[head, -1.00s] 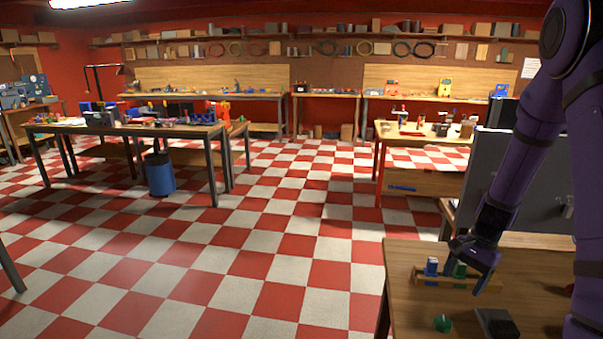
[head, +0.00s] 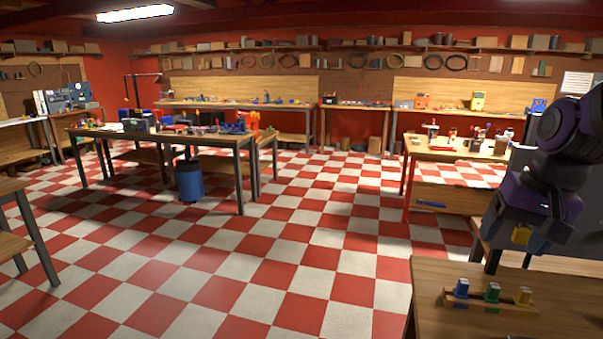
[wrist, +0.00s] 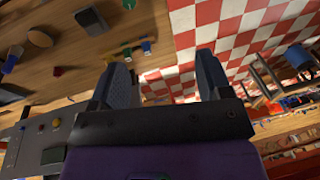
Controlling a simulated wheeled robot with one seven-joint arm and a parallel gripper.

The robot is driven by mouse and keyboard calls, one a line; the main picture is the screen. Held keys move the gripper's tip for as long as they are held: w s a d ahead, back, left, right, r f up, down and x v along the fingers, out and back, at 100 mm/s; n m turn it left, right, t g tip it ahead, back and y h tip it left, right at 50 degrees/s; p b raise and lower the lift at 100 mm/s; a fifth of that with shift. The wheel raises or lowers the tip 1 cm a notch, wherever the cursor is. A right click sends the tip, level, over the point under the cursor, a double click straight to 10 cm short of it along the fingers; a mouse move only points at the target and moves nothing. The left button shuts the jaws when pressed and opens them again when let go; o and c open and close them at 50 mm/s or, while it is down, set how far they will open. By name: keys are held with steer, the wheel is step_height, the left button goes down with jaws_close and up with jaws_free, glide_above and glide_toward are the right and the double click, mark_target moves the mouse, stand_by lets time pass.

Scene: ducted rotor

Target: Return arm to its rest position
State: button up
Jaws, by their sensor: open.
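My gripper (wrist: 164,72) is open, with two blue-grey fingers spread apart and nothing between them. In the head view my purple arm is folded up at the right edge, and my gripper (head: 556,228) hangs dark above and beyond the near bench. A wooden rack (head: 479,307) on that bench holds a blue piece (head: 461,288), a green piece (head: 492,292) and a yellow piece (head: 524,296) in a row. The rack also shows in the wrist view (wrist: 121,50), clear of the fingers.
The near bench (head: 440,285) fills the lower right. A grey cabinet, partly hidden by my arm, stands behind it. A cluttered bench (head: 228,138) with a blue bin (head: 189,181) is at left. Another bench (head: 455,153) stands at back right. The checkered floor (head: 290,240) between is open.

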steer(key=s+a+r+n+t, duration=0.1)
steer(key=s+r+n, duration=0.1)
steer(key=s, duration=0.3)
steer(key=s+a+r+n+t+h, duration=0.1)
steer(key=s+a+r+n+t, duration=0.1)
steer(key=s, duration=0.4)
steer(key=shift+r, duration=0.9)
steer(key=shift+w, duration=0.15)
